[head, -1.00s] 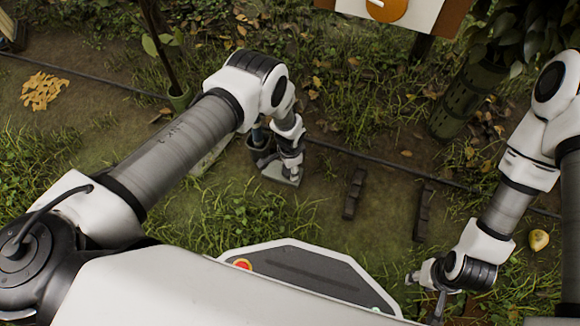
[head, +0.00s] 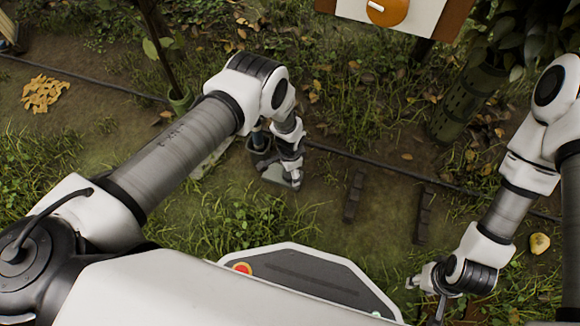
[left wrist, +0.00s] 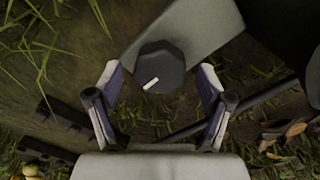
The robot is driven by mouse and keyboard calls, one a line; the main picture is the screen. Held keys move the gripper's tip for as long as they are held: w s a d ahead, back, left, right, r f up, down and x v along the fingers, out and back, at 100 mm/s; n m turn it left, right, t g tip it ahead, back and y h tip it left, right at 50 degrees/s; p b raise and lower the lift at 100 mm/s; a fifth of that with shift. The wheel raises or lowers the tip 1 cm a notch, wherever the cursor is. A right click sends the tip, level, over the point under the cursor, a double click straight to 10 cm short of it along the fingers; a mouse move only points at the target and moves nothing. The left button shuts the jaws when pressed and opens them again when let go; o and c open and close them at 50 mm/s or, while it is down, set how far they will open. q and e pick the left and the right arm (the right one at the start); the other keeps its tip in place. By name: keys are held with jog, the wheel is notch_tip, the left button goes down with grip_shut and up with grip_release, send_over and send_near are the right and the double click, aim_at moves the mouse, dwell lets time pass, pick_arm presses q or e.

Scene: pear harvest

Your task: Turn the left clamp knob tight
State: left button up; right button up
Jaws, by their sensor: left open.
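A dark, faceted knob (left wrist: 160,66) with a white mark shows in the left wrist view, on a pale grey block (left wrist: 205,27). The white mark points down and left. My left gripper (left wrist: 158,82) is open, with one finger on each side of the knob and a visible gap on both sides. In the head view my left gripper (head: 292,178) is low over a small grey plate (head: 273,174), and its wrist hides the knob. My right gripper (head: 424,298) is at the lower right, with its fingers apart and nothing seen between them.
Two dark bars (head: 353,196) (head: 423,216) lie on the ground right of my left gripper. A black hose (head: 385,162) crosses behind. A yellow pear (head: 539,243) lies at the right. A board with an orange dial (head: 388,11) stands at the top.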

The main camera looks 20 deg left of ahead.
pick_arm(q)
notch_tip(320, 180, up, 12)
jog(key=shift+f, duration=0.15)
dwell(0.5)
